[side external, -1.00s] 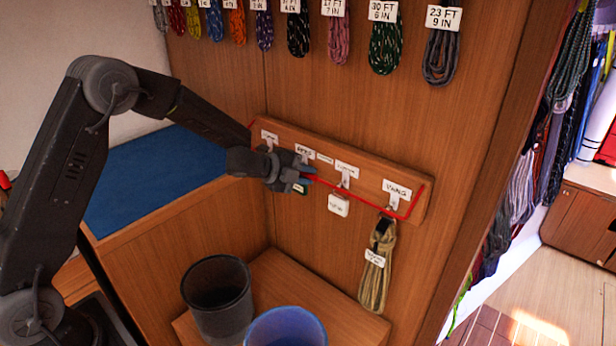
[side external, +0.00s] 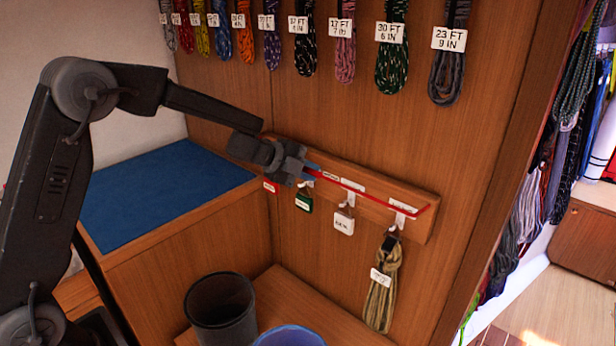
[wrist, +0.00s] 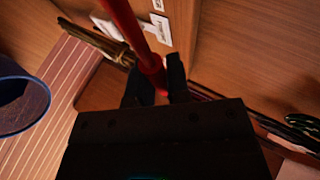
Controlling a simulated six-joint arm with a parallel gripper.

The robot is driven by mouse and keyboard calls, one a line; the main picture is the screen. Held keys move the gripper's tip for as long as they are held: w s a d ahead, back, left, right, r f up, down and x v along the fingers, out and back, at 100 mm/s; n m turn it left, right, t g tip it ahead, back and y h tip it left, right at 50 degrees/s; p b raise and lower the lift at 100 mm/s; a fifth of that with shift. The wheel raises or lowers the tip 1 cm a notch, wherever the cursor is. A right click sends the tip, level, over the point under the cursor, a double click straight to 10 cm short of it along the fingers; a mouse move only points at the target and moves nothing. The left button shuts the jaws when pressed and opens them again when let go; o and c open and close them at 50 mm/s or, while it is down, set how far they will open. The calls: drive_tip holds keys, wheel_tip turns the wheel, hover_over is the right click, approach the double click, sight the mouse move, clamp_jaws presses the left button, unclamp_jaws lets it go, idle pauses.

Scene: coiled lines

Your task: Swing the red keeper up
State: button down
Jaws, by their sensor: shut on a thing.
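The red keeper (side external: 375,194) is a thin red bar running across the front of the wooden hook rail (side external: 422,228), with its right end bent at the rail's right end. It passes in front of the hook labels. My gripper (side external: 311,171) is shut on the bar near the rail's left part. In the wrist view the red keeper (wrist: 122,18) runs down between my closed fingers (wrist: 155,88). My gripper hides the rail's left hooks and the keeper's left end.
Below the rail hang a red tag (side external: 270,186), a green tag (side external: 303,202), a white tag (side external: 344,223) and a tan coiled line (side external: 384,290). Several coiled lines hang above. A black bin (side external: 220,305) and a blue bin (side external: 290,338) stand below.

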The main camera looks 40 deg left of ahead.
drive_tip(key=shift+w+r+g, duration=0.25)
drive_tip(key=shift+r+g, duration=0.4)
drive_tip(key=shift+g, duration=0.15)
drive_tip(key=shift+w+r+n+g+y, duration=0.15)
drive_tip(key=shift+w+r+n+g, duration=0.15)
drive_tip(key=shift+w+r+g, duration=0.6)
drive_tip(key=shift+w+r+n+g+y, duration=0.1)
drive_tip(key=shift+w+r+n+g, duration=0.3)
drive_tip(key=shift+g, duration=0.85)
drive_tip(key=shift+w+r+n+g+y, duration=0.2)
drive_tip(key=shift+w+r+g, duration=0.55)
drive_tip(key=shift+g, duration=0.3)
drive_tip(key=shift+d+r+g, duration=0.1)
drive_tip(key=shift+g, duration=0.2)
drive_tip(key=c, duration=1.1)
unclamp_jaws()
drive_tip(key=shift+w, duration=0.1)
